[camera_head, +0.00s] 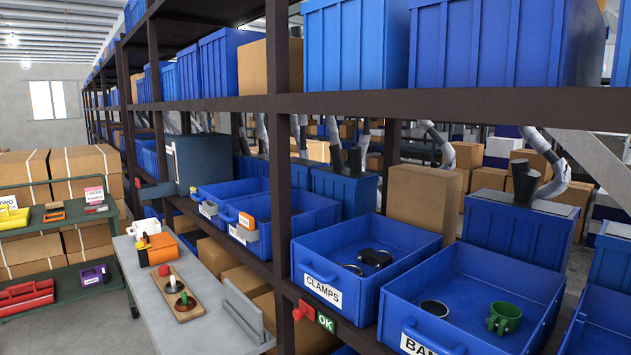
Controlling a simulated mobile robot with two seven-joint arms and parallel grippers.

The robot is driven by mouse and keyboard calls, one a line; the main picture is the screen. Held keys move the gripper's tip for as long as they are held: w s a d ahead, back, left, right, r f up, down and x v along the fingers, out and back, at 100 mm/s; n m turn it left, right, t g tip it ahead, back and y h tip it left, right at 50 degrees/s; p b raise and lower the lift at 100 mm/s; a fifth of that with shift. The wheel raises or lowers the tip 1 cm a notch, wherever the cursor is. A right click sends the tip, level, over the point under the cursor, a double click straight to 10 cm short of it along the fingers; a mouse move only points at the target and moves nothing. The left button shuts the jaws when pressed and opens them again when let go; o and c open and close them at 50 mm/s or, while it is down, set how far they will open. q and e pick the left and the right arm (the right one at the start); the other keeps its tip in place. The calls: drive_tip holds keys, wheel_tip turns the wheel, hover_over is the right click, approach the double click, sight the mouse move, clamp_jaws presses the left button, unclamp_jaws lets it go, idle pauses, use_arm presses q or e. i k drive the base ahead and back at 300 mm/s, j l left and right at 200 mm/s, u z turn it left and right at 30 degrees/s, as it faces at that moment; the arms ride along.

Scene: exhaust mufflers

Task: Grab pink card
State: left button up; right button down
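A small white and pink card-like item (94,194) stands on the upper shelf of the green cart at the far left. It is too small to tell whether it is the pink card. No other pink card shows clearly. Neither of my grippers is in view.
A grey table (200,330) holds a wooden board (180,294) with small coloured pieces and an orange item (162,248). Blue bins labelled CLAMPS (365,250) and, partly hidden, BAN (470,300) sit on the dark rack. The green cart (60,223) carries red and purple toolboxes.

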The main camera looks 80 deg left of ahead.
sight(93, 195)
drive_tip(key=u, duration=3.9)
drive_tip(key=i+j+u, duration=0.35)
drive_tip(key=i, duration=0.3)
drive_tip(key=i+u, duration=0.4)
drive_tip(key=i, duration=0.3)
drive_tip(key=i+z, duration=0.25)
drive_tip(key=i, duration=0.45)
drive_tip(key=i+j+z, duration=0.25)
drive_tip(key=i, duration=0.4)
drive_tip(key=i+l+z, duration=0.1)
drive_tip(key=i, duration=1.35)
drive_tip(key=i+l+u, duration=0.1)
drive_tip(key=i, duration=0.3)
drive_tip(key=i+l, duration=0.2)
drive_tip(key=i, duration=0.2)
drive_tip(key=i+l+u, duration=0.15)
drive_tip(key=i, duration=0.25)
